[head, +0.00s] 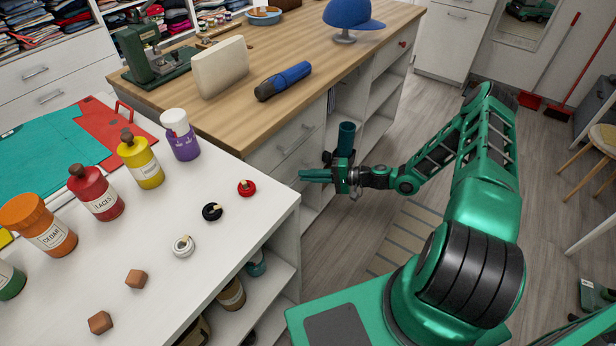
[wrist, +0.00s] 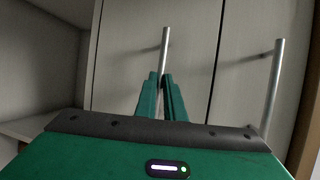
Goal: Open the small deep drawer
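In the wrist view two drawer fronts show sideways, each with a metal bar handle. My gripper (wrist: 160,78) is at the middle drawer front (wrist: 120,50), with its fingertips close together around the near end of that bar handle (wrist: 165,45). The front looks flush and closed. The other front (wrist: 240,40) with its own handle (wrist: 276,90) lies to the right, nearer the wooden top. In the head view my gripper (head: 302,175) reaches left to the end of the wooden-topped counter, below the upper drawer handle (head: 297,138).
A white table (head: 225,205) with bottles stands left of my gripper, close to the drawers. Open cubbies (head: 380,90) lie farther along the counter. A cap (head: 350,14) and a blue flashlight-like object (head: 284,80) lie on top.

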